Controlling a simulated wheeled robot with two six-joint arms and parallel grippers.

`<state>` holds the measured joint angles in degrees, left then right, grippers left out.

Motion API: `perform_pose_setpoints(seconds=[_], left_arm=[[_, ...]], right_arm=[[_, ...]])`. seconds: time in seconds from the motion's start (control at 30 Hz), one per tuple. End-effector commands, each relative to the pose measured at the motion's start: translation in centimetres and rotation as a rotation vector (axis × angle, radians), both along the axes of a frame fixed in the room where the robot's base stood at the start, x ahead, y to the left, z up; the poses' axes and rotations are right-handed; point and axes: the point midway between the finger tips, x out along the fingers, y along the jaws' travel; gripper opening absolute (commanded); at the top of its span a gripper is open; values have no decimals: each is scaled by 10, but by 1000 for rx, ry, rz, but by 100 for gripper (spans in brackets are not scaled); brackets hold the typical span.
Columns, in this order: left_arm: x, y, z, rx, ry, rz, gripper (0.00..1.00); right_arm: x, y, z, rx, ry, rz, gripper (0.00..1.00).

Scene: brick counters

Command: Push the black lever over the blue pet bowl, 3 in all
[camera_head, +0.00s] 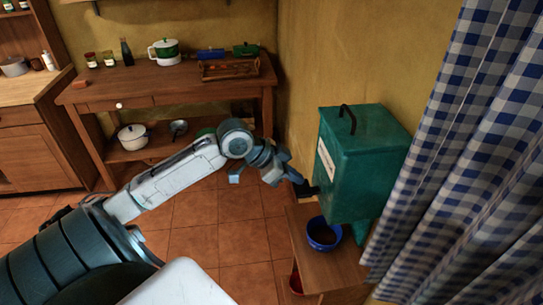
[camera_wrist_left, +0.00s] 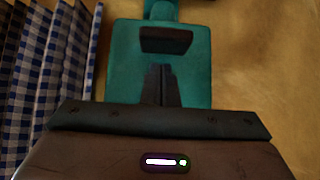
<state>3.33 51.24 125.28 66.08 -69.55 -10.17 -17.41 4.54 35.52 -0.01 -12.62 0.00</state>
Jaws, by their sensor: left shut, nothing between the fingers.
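The teal dispenser (camera_head: 362,160) with a black top handle and a pale label stands against the wall. The black lever (camera_head: 309,189) juts from its front, above and slightly left of the blue pet bowl (camera_head: 313,241). My left gripper (camera_head: 296,179) is shut and empty, close to the lever; contact cannot be told. In the left wrist view, the lever (camera_wrist_left: 166,40) lies just beyond the closed fingertips (camera_wrist_left: 161,68), with the teal body (camera_wrist_left: 125,60) behind. The bowl is not seen there. My right gripper is in neither view.
The bowl stands on a small wooden stand (camera_head: 335,268) with a red object (camera_head: 296,281) under it. A blue checked curtain (camera_head: 470,150) hangs close on the right. A wooden table (camera_head: 180,88) with pots and jars stands behind. Tiled floor is clear between.

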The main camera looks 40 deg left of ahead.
Motion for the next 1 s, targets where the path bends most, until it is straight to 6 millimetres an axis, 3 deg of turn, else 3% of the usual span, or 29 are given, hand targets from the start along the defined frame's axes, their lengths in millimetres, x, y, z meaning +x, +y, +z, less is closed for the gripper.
perform_pose_setpoints(seconds=[0.47,1.0], left_arm=[[-20,16,25,5,1,-2,0],[-33,28,42,6,1,0,0]], right_arm=[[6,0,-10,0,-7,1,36],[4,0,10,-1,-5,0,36]])
